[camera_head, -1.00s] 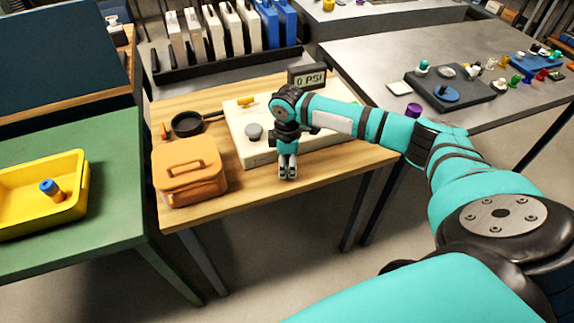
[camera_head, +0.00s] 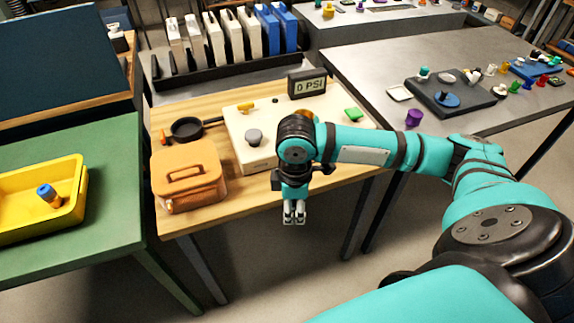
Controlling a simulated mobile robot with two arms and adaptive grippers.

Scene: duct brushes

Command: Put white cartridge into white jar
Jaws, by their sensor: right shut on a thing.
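My right gripper (camera_head: 294,212) points down, just in front of the wooden table's front edge in this view. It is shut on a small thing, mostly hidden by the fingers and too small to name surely. I cannot pick out the white cartridge elsewhere. Small white pieces, one a round white piece (camera_head: 447,77), are on the grey table at the right; I cannot tell whether any is the white jar. My left gripper is not in view.
A yellow bin (camera_head: 70,215) is on the green table (camera_head: 110,170). A purple piece (camera_head: 414,116) stands on the grey table (camera_head: 370,60).

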